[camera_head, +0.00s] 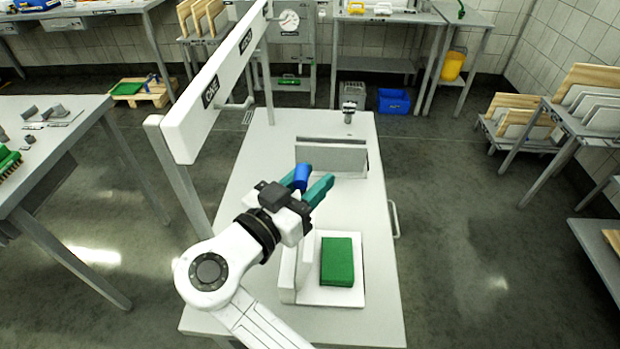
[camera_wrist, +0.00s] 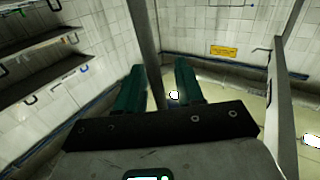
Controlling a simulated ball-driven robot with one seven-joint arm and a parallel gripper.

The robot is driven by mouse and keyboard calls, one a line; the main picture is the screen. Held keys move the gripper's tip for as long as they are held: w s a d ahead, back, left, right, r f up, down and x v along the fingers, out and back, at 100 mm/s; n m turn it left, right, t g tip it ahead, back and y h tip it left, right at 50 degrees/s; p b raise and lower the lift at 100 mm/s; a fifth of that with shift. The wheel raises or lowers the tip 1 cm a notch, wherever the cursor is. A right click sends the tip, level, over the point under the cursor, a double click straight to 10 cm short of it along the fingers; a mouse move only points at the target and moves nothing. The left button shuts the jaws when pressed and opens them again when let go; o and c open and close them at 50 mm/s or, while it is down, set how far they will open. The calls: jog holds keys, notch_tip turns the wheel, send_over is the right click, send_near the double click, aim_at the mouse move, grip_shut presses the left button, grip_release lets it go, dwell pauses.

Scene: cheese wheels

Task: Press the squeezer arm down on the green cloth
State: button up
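The green cloth (camera_head: 337,261) lies flat on a white base plate (camera_head: 350,297) on the light table. A white upright part (camera_head: 303,262), apparently the squeezer arm, stands at the plate's left edge; my gripper hides its upper part. A blue cylinder (camera_head: 301,175), perhaps the arm's handle, shows at my gripper's teal fingers. My gripper (camera_head: 311,183) is above and beyond the cloth. The wrist view shows the two fingers apart (camera_wrist: 160,88), with no blue thing between them there. I cannot tell whether the cylinder touches the fingers.
The table (camera_head: 376,240) carries a low grey panel (camera_head: 331,158) beyond my gripper. A white overhead beam (camera_head: 205,95) on posts runs along its left side. A side table (camera_head: 60,140) stands at left. The floor right of the table (camera_head: 480,240) is clear.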

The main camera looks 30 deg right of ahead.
jog(key=shift+c, duration=0.3)
grip_shut()
jog(key=shift+d, duration=0.1)
